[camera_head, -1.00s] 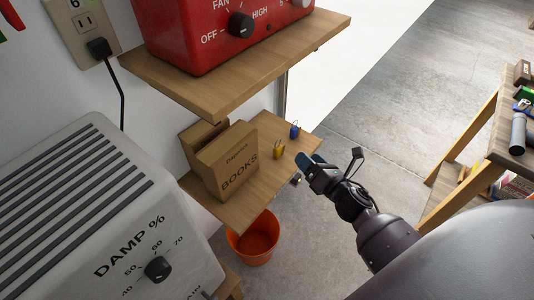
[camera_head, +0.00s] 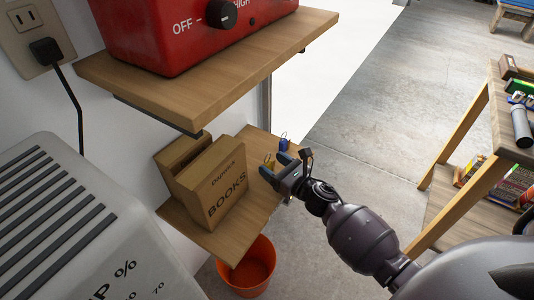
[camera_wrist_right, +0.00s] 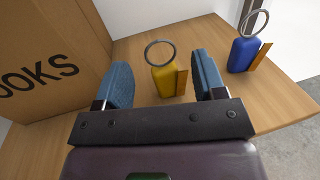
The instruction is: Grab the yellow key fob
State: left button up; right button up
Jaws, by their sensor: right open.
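The yellow key fob (camera_wrist_right: 165,80) stands on the wooden shelf with a metal ring on top and an orange tag at its right side. In the right wrist view it shows between the two blue fingers of my right gripper (camera_wrist_right: 160,82), which is open and holds nothing. In the head view the yellow fob (camera_head: 269,163) is partly hidden behind my right gripper (camera_head: 282,169), which is over the shelf's right edge. A blue key fob (camera_wrist_right: 243,52) stands further back to the right; it also shows in the head view (camera_head: 284,144). My left gripper is not in view.
A cardboard box marked BOOKS (camera_head: 217,187) stands left of the fobs on the lower shelf (camera_head: 252,205). An upper shelf (camera_head: 205,82) with a red heater (camera_head: 190,30) overhangs the area. An orange bucket (camera_head: 248,268) is below. A wooden rack (camera_head: 462,138) stands at the right.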

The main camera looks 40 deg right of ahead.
jog(key=shift+w+a+r+b, duration=0.1)
jog(key=shift+w+b, duration=0.05)
jog(key=shift+w, duration=1.1)
jog(key=shift+w+a+r+b, duration=0.1)
jog(key=shift+w+b, duration=0.05)
jog(key=shift+w, duration=1.1)
jog(key=c, duration=1)
